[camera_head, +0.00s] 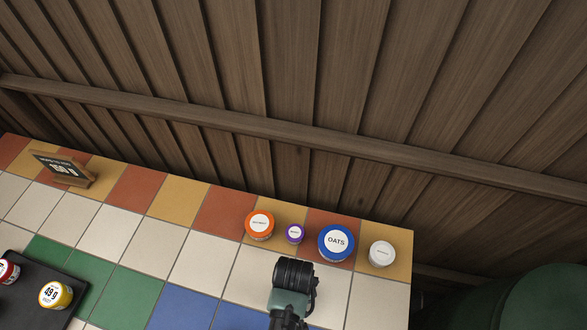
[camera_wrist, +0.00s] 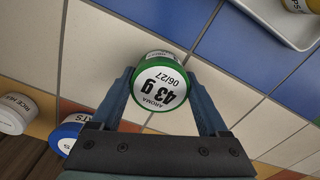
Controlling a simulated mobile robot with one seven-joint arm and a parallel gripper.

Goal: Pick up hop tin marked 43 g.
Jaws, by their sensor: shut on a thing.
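The hop tin marked 43 g (camera_wrist: 148,68) has a green rim and a white lid reading "AROMA 43 g 06/27". It sits between the two fingers of my gripper (camera_wrist: 161,88) in the wrist view, and the fingers are shut on its sides. In the head view my gripper (camera_head: 291,300) is over the pale tiles near the right part of the counter, and the tin is hidden there. I cannot tell whether the tin is touching the counter.
Behind my gripper stand an orange-rimmed tub (camera_head: 259,224), a small purple tub (camera_head: 294,234), a blue OATS tub (camera_head: 336,242) and a white tub (camera_head: 382,254). At left, a dark tray (camera_head: 35,293) holds a yellow 49 g tin (camera_head: 56,294) and a red tin (camera_head: 8,271). A sign (camera_head: 63,169) stands behind.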

